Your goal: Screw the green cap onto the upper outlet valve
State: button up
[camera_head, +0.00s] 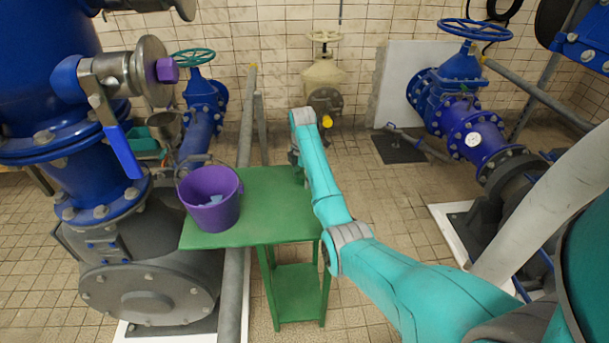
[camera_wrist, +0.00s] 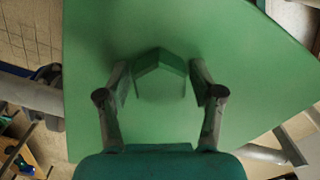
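The green cap (camera_wrist: 160,72) has an angular, hex-like outline and sits on the green table top, nearly the same colour as it. My gripper (camera_wrist: 160,82) is over the table with its fingers spread, one on each side of the cap. A narrow gap seems to show at the left finger; contact at the right finger is unclear. In the head view my gripper (camera_head: 296,157) is at the table's back right corner, partly hidden by my arm. A grey valve (camera_head: 118,75) with a blue lever is on the big blue vessel at upper left; a purple hexagonal piece (camera_head: 167,70) is on its end.
A purple bucket (camera_head: 210,205) stands on the left of the green table (camera_head: 265,225). A grey pipe (camera_head: 240,170) runs beside the table. A cream valve (camera_head: 323,75) with a yellow piece (camera_head: 327,121) is at the back wall. Blue pipework (camera_head: 470,125) stands right; tiled floor lies between.

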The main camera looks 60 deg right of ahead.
jog(key=shift+f, duration=0.1)
jog(key=shift+s, duration=0.1)
jog(key=c, duration=1)
jog(key=shift+r, duration=3.05)
